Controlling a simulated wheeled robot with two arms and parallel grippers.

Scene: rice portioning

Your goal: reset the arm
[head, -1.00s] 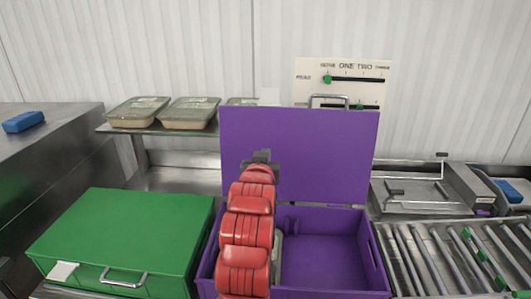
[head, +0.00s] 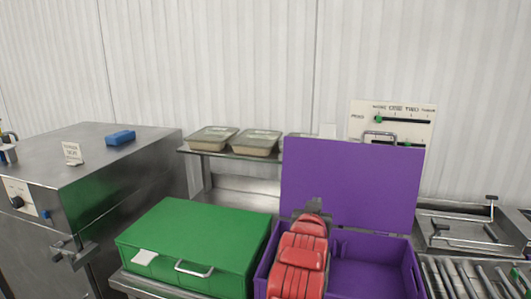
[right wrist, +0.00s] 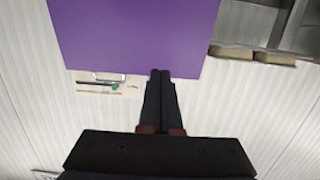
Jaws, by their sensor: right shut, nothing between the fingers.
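My right arm is red and reaches up in front of the open purple box (head: 375,264). Its dark right gripper (head: 313,206) is at the arm's far end, in front of the raised purple lid (head: 352,185). In the right wrist view the right gripper (right wrist: 161,74) has its two black fingers together with nothing between them. The purple lid (right wrist: 135,35) fills the upper part of that view, beyond the fingertips. My left gripper is in neither view. The arm hides part of the box's left side.
A closed green box (head: 195,245) stands left of the purple one. Several covered trays (head: 211,138) sit on a shelf behind. A steel cabinet (head: 95,175) with a blue block (head: 120,138) is at left. A roller conveyor (head: 470,280) is at right. A slider panel (head: 392,123) is behind the lid.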

